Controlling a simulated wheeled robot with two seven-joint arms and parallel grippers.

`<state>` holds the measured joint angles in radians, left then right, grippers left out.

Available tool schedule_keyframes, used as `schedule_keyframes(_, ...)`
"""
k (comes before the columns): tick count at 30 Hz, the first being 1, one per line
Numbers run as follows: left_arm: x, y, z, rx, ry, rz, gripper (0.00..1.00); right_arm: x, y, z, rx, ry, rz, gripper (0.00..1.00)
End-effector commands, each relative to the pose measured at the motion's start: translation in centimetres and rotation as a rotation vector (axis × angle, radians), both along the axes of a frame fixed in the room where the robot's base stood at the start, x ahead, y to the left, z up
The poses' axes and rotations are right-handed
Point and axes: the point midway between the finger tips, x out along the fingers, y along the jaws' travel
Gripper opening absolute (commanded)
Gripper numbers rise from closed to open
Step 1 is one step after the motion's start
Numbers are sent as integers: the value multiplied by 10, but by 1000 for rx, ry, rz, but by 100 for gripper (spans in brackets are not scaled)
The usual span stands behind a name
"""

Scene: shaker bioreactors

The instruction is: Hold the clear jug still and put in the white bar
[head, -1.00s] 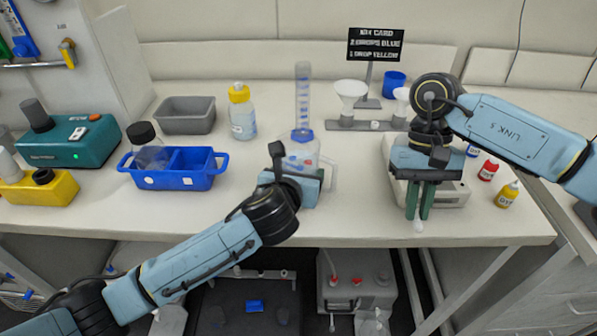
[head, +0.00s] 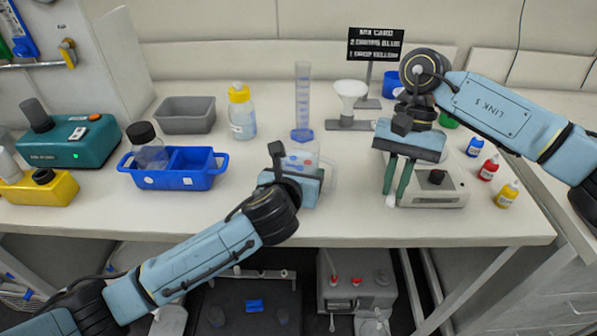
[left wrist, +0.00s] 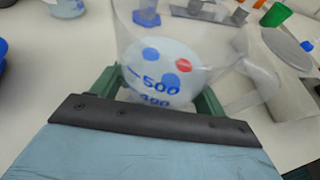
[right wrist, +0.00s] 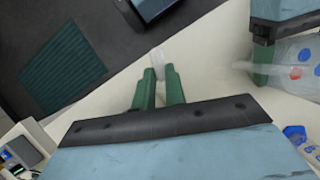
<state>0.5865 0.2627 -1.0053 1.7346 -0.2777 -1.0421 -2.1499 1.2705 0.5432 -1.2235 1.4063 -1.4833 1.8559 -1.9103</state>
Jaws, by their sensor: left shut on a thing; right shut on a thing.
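The clear jug (head: 303,160) stands on the bench near the middle, with its handle to the right. My left gripper (left wrist: 158,92) is shut around its body, which has blue volume marks; red and blue spots show on or in the jug. The jug (right wrist: 302,72) also shows at the right of the right wrist view. My right gripper (head: 394,194) is shut on the small white bar (head: 391,201), which pokes out below the fingertips. The bar (right wrist: 158,60) looks pale between the fingertips in the right wrist view. It is apart from the jug, to its right.
A grey-white device with a dark knob (head: 437,177) stands behind and right of my right gripper. A measuring cylinder (head: 302,100) and a funnel stand (head: 347,124) are behind the jug. A blue caddy (head: 173,181) is left. Small dropper bottles (head: 489,168) are right.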

Motion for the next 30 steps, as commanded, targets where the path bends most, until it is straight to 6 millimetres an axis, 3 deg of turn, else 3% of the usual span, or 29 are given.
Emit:
schedule_keyframes(6, -1, 0, -2, 2, 4, 0, 31, 38, 52, 37, 5, -3, -440, 0)
schedule_keyframes(15, -1, 0, -2, 2, 4, 0, 31, 73, 111, 85, 5, -5, -955, 0)
schedule_keyframes(24, -1, 0, -2, 2, 4, 0, 31, 86, 138, 108, 0, -1, -1201, 0)
schedule_keyframes(30, -1, 0, -2, 2, 3, 0, 31, 87, 139, 96, -3, 1, -1220, 0)
